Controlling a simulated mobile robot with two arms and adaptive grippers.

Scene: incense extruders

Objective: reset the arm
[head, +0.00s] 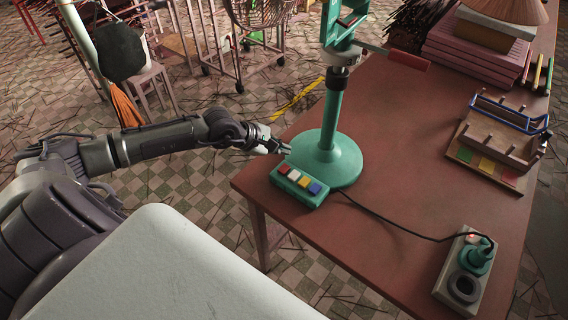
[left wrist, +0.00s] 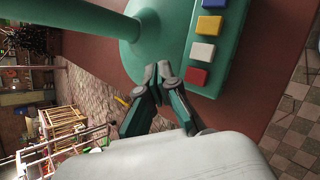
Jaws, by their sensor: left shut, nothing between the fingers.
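My left arm reaches in from the left in the head view. Its gripper (head: 286,150) is at the table's left edge, beside a green button box (head: 313,195) with red, white, yellow and blue buttons. In the left wrist view the gripper (left wrist: 158,72) is shut and empty, its fingertips close to the red button (left wrist: 196,76) end of the box. I cannot tell whether the tips touch the box. The green stand's round base (head: 340,162) is just behind the box. My right gripper is in neither view.
The brown table (head: 400,150) also holds a power socket (head: 462,275) with a cable to the box, a wooden rack (head: 495,140) and stacked pink boxes (head: 475,50).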

